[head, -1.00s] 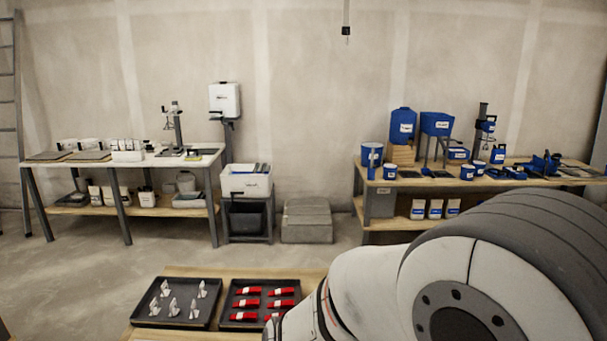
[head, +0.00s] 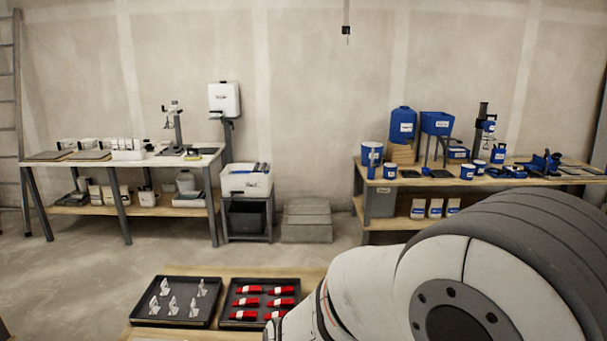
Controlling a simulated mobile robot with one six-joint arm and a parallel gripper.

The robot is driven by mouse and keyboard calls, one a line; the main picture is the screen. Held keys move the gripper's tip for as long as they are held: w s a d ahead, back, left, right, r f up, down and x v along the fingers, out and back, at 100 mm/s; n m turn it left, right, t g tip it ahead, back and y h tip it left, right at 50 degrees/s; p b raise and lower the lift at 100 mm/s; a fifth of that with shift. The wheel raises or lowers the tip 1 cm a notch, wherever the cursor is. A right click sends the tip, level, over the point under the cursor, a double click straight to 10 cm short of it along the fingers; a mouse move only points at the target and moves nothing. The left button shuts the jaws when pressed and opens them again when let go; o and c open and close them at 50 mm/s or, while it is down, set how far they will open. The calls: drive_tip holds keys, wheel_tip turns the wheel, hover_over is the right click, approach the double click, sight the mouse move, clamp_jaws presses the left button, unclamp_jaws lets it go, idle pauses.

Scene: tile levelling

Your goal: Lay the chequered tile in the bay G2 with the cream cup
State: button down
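I cannot pick out the chequered tile, the bay G2 or a cream cup in the head view. My gripper is not in view; only a large part of my arm shows at the lower right, and it hides what lies behind it. Two dark trays stand on a wooden surface at the bottom. The left tray (head: 143,318) holds several small pale upright pieces.
A left bench (head: 135,161) carries flat slabs, white boxes and a stand. A right bench (head: 400,182) carries blue containers and small blue cups. A white bin (head: 245,184) and a grey block (head: 307,221) stand between them. Open floor (head: 120,262) lies in front.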

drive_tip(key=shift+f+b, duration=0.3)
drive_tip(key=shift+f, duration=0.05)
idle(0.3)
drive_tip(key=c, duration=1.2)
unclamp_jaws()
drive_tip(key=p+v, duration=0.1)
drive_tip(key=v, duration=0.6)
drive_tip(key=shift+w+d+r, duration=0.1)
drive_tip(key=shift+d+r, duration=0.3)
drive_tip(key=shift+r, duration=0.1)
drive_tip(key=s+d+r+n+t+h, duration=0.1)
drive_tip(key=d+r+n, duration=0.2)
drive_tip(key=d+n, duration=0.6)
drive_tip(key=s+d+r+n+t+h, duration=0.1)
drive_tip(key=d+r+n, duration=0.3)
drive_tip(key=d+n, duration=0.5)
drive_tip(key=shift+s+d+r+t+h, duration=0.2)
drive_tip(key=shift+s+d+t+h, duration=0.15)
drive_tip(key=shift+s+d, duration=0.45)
